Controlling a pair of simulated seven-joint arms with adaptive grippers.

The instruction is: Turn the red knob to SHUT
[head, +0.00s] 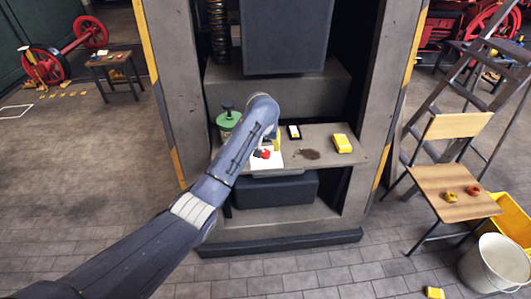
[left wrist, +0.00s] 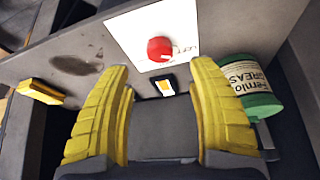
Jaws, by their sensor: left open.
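The red knob (head: 263,154) sits on a white plate (head: 274,160) at the shelf, partly behind my left arm in the head view. In the left wrist view the round red knob (left wrist: 159,49) shows on the white plate (left wrist: 124,30), with a pale mark on its lower right. Small lettering beside it is too small to read surely. My left gripper (left wrist: 161,72) is open and empty, its yellow fingers pointing toward the knob and apart from it. In the head view, my arm hides most of this gripper. My right gripper is not in view.
A green-lidded grease jar (left wrist: 245,85) stands close to one finger. A small black and yellow item (head: 294,132) and a yellow block (head: 342,144) lie on the shelf (head: 325,170), near a dark stain. A wooden chair (head: 450,190) and bucket (head: 495,265) stand right.

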